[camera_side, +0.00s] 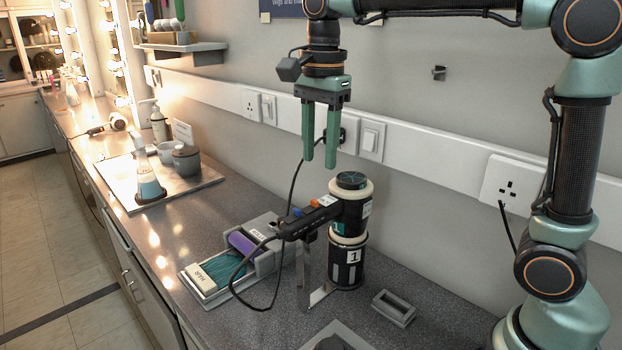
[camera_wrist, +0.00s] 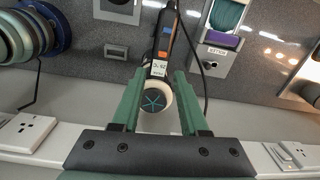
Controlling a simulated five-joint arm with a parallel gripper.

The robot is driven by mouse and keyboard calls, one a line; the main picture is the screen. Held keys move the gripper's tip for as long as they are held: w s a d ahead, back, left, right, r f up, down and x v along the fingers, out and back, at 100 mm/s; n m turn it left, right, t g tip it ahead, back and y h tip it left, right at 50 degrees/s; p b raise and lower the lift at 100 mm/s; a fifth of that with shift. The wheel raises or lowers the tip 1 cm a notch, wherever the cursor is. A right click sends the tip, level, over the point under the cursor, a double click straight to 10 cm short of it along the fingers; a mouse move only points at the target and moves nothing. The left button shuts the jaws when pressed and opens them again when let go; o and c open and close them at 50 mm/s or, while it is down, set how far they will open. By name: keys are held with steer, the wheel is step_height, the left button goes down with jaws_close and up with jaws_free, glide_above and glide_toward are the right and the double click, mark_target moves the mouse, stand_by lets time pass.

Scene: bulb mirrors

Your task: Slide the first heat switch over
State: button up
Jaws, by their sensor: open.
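A black and cream hair dryer (camera_side: 350,215) stands upright in a stand with a "1" label (camera_side: 354,256). Its round back end with a teal grille faces up, and it also shows in the wrist view (camera_wrist: 153,101). Its black handle (camera_side: 305,222) points left and carries an orange switch (camera_side: 323,200) and a blue one (camera_side: 297,212). The orange switch shows in the wrist view (camera_wrist: 163,54) above a white label. My gripper (camera_side: 319,162) is open and empty, pointing down above the dryer and handle, touching neither. Which way the switches are set is too small to tell.
A black cord loops from the handle to a wall socket (camera_side: 348,136) behind. A grey tray (camera_side: 262,262) with a purple roll and teal strands lies left of the dryer. A small grey frame (camera_side: 394,307) lies to the right. A board (camera_side: 180,180) with jars stands farther back.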

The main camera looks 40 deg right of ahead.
mark_target(315, 200)
steer(key=shift+w+a+m, duration=0.2)
steer(key=shift+w+m, duration=0.15)
steer(key=shift+m, duration=0.25)
steer(key=shift+f, duration=3.45)
steer(key=shift+f, duration=0.35)
steer(key=shift+c, duration=0.3)
jaws_close()
